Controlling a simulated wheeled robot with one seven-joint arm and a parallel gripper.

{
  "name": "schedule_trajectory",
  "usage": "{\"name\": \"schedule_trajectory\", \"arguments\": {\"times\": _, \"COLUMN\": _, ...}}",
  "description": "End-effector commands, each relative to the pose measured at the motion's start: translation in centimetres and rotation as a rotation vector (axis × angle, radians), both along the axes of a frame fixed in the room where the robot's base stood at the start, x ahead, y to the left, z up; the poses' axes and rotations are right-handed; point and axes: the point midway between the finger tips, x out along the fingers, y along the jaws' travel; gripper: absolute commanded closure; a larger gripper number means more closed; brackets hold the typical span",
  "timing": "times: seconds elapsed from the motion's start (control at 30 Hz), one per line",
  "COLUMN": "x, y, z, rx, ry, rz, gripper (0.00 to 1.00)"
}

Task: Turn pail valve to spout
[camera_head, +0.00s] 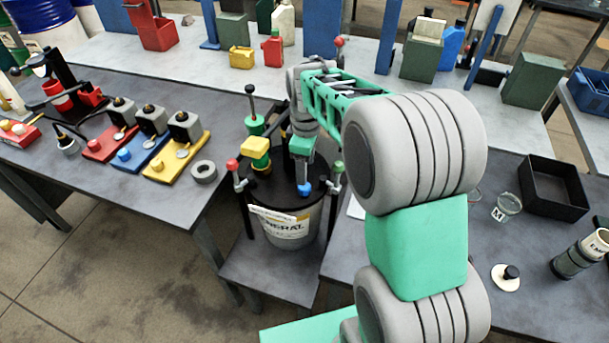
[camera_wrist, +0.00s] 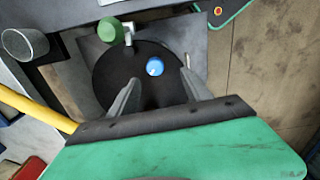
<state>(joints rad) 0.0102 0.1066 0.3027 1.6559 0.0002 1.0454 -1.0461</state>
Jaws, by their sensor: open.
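The pail (camera_head: 290,226) has a pale label and a black lid, seen from above in the wrist view (camera_wrist: 112,72). A blue knob (camera_head: 304,189) is near the lid's front edge; it also shows in the wrist view (camera_wrist: 154,67). A green-knobbed metal valve (camera_head: 337,170) is at the pail's right side; in the wrist view it is at the lid's rim (camera_wrist: 112,31). A red-knobbed metal valve (camera_head: 233,168) is at the left side. My gripper (camera_wrist: 160,77) is open and points down over the lid, with the blue knob between its fingers in view. Contact cannot be told.
A yellow-topped green fitting (camera_head: 255,148) stands left of my gripper. The left table holds red, blue and yellow bases (camera_head: 163,170) and a grey ring (camera_head: 203,171). A black tray (camera_head: 553,187) and glass jar (camera_head: 508,204) are on the right table.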

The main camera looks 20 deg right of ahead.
Motion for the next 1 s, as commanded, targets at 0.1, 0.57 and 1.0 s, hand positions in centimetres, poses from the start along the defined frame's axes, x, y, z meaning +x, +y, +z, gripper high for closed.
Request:
{"name": "schedule_trajectory", "arguments": {"times": 0.1, "x": 1.8, "y": -0.1, "z": -1.4, "rx": -0.001, "ry": 0.031, "rz": 0.116, "gripper": 0.43}}
{"name": "schedule_trajectory", "arguments": {"times": 0.57, "x": 1.9, "y": 0.2, "z": -8.6, "rx": -0.001, "ry": 0.034, "rz": 0.144, "gripper": 0.43}}
{"name": "schedule_trajectory", "arguments": {"times": 1.0, "x": 2.0, "y": 0.2, "z": -9.4, "rx": -0.002, "ry": 0.031, "rz": 0.142, "gripper": 0.52}}
